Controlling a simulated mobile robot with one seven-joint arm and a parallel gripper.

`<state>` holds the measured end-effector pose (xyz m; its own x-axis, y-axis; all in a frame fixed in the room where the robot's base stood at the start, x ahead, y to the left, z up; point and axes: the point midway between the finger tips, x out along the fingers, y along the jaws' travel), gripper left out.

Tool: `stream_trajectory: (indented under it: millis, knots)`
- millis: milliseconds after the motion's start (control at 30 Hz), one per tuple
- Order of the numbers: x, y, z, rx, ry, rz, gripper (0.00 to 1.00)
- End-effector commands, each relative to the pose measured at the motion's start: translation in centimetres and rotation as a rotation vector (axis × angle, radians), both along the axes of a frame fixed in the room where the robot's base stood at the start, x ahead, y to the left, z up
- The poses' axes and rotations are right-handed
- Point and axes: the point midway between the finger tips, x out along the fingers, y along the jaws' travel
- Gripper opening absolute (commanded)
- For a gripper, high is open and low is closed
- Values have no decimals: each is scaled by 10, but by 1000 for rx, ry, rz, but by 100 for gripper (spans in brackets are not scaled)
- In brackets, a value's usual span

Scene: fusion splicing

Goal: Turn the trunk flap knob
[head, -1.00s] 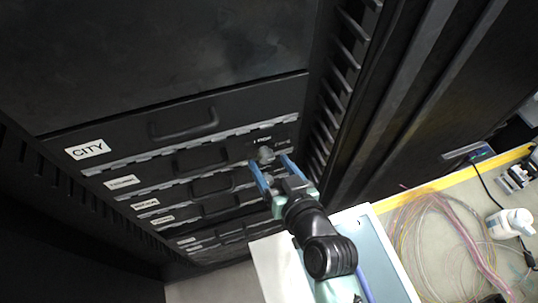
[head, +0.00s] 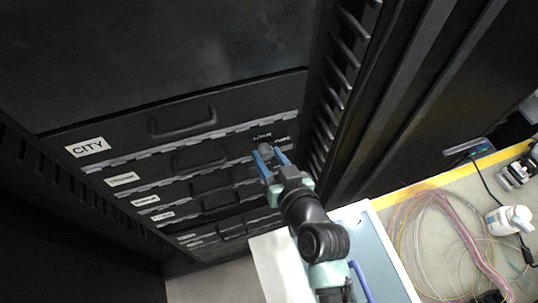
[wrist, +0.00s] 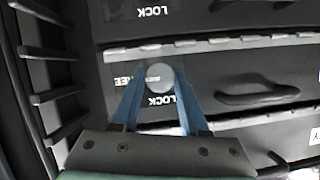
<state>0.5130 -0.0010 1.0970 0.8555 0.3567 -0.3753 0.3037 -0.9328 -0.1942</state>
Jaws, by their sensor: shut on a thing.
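The knob (wrist: 159,76) is a small round grey knob on a black flap at the right end of the rack's panels. It also shows in the head view (head: 265,151), partly hidden by my fingers. In the wrist view, upside-down printed words stand by it: LOCK below and one ending in "EE" to its left. My gripper (wrist: 160,84) has blue fingers, one on each side of the knob, shut on it. In the head view my gripper (head: 269,157) reaches up to the knob from below right. The small flap labels (head: 122,179) are too blurred to read.
The black rack has stacked flaps with handles (head: 182,122); the upper one is labelled CITY (head: 87,147). A slotted column (head: 338,70) stands close to the right of the knob. A bench (head: 410,205) with loose fibres (head: 440,240) and a white bottle (head: 510,220) lies at lower right.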

Motion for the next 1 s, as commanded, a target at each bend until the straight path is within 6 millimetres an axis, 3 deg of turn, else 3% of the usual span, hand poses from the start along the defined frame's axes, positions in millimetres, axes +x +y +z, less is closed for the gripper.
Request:
stream_trajectory:
  millis: [467,1000]
  knots:
    - [0,0,1,-118,-40,-4,0]
    - [-2,3,-2,-583,-189,-4,0]
